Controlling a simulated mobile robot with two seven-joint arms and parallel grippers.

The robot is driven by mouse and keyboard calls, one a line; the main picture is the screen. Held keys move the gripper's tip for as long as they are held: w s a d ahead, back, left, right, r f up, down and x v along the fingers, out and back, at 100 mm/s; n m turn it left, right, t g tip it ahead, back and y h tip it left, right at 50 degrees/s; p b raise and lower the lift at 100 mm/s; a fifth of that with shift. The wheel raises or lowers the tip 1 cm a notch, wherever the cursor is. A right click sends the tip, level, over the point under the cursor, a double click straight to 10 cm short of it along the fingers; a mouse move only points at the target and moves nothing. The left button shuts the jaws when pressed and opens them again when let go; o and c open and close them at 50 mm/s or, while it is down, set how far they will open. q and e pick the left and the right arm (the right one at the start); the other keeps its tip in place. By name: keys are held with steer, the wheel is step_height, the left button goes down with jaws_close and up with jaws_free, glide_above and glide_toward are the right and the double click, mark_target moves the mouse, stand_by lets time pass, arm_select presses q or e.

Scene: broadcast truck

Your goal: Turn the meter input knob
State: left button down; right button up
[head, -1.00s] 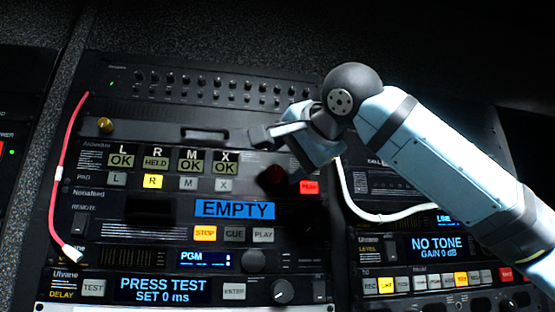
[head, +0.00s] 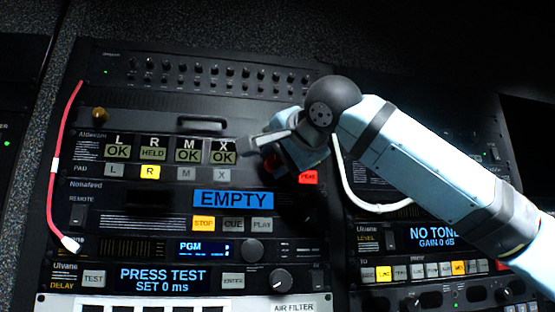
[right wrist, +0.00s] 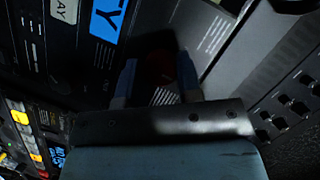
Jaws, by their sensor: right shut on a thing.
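My right gripper (head: 272,153) reaches in from the right, low over the rack front, just left of the red lit button (head: 308,176). In the right wrist view its two blue-grey fingers (right wrist: 157,75) are near the panel, with a dark red round knob (right wrist: 186,68) at them. The gripper is shut on this knob, which it mostly hides in the head view. A black round knob (head: 252,250) stands beside the blue PGM display (head: 204,249). I cannot read which knob is labelled meter input. My left gripper is not in view.
A white cable (head: 352,185) loops just right of my gripper. A red cable (head: 57,160) hangs along the rack's left edge. The EMPTY display (head: 233,199) and a row of lit buttons lie below the gripper. Small knobs (head: 195,77) line the top unit.

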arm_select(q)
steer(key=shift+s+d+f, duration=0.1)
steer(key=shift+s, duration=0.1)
arm_select(e)
steer(key=shift+n, duration=0.3)
steer(key=shift+n+h, duration=0.3)
steer(key=shift+n, duration=0.1)
steer(key=shift+a+n+h, duration=0.15)
steer(key=shift+n+h, duration=0.45)
steer(key=shift+n, duration=0.6)
steer(key=shift+n+h, duration=0.6)
steer(key=shift+n, duration=0.2)
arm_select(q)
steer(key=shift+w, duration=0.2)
arm_select(e)
steer(key=shift+n+h, duration=0.3)
steer(key=shift+n, duration=0.3)
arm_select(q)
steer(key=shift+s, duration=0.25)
arm_select(e)
steer(key=o, duration=0.9)
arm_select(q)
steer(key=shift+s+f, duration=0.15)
arm_select(e)
steer(key=shift+o, duration=0.2)
